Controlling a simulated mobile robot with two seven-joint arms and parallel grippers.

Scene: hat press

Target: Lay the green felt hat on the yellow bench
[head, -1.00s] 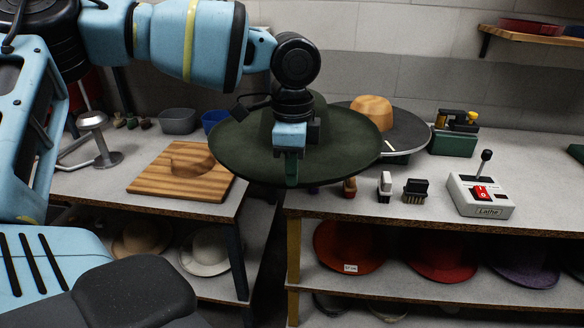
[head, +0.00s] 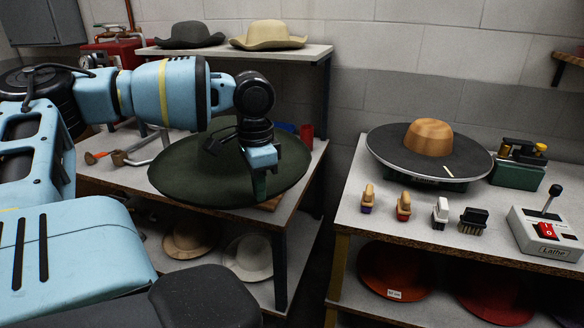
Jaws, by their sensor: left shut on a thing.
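The green felt hat (head: 185,172) is dark green with a wide round brim. My left gripper (head: 260,186) is shut on its near right brim and holds it in the air over the left, dark-legged bench (head: 306,190). The arm and gripper hide part of the crown. The yellow bench (head: 337,215) is the right-hand one, with a yellow front leg (head: 337,280) and a grey top. The hat is left of this bench, with a gap between the two benches. My right gripper is not in view.
A shelf (head: 235,52) with two hats stands behind the left bench.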

